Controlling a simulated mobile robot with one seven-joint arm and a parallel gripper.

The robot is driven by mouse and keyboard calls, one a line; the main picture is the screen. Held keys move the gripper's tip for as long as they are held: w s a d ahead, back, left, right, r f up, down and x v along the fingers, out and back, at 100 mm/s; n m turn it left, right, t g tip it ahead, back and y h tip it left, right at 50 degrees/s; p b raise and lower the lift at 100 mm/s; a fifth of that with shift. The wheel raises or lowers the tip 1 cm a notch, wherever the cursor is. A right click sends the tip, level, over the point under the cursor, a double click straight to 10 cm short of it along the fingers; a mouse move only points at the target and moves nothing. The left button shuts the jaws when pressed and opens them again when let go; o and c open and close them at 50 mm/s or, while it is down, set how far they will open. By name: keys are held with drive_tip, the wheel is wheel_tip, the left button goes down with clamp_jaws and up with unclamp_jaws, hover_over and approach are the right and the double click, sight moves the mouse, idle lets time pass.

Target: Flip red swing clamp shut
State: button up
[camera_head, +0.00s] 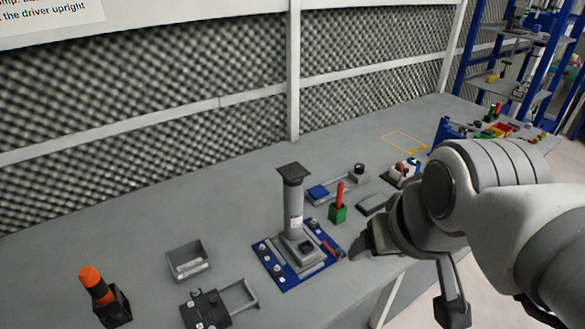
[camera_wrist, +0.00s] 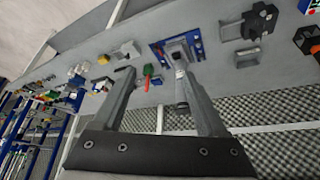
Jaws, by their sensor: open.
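A blue base plate (camera_head: 290,283) lies on the grey bench, with a grey upright column (camera_head: 294,208) with a dark square top standing on it. A small red part (camera_head: 331,249), which looks like the red swing clamp's arm, is at the plate's right edge. Its exact angle is too small to tell. In the wrist view the blue plate (camera_wrist: 157,53) shows beyond the fingers, and the clamp cannot be made out clearly. My gripper (camera_wrist: 160,73) is open and empty, fingers apart. In the head view a dark finger (camera_head: 361,245) is just right of the red part.
A green block (camera_head: 338,214) with a red-handled tool stands behind the plate. A grey bin (camera_head: 188,261), a dark fixture with a handle (camera_head: 207,309) and an orange-and-black tool in a black holder (camera_head: 97,285) are to the left. A foam-panelled wall backs the bench.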

drive_tip(key=shift+w+f+n+g, duration=0.25)
drive_tip(key=shift+w+n+g, duration=0.05)
drive_tip(key=shift+w+n, duration=0.1)
drive_tip(key=c, duration=0.5)
drive_tip(key=w+n, duration=0.1)
drive_tip(key=w+f+n+g+h, duration=0.1)
drive_tip(key=shift+w+f+n+h, duration=0.15)
drive_tip(key=shift+f+n+h, duration=0.15)
drive_tip(key=shift+n, duration=0.1)
clamp_jaws()
drive_tip(key=w+a+f+n+h, duration=0.2)
drive_tip(key=w+a+f+n, duration=0.4)
drive_tip(key=w+f+n, duration=0.1)
drive_tip(key=w+a+f+n+g+h+b, duration=0.1)
drive_tip(key=w+a+f+n+h, duration=0.2)
drive_tip(key=w+a+f+n, duration=0.2)
drive_tip(key=shift+w+a+f+n+h, duration=0.35)
drive_tip(key=shift+w+f+n, duration=1.25)
drive_tip(key=shift+f+n, duration=1.35)
drive_tip(key=shift+r+n, duration=0.25)
drive_tip(key=shift+r, duration=0.05)
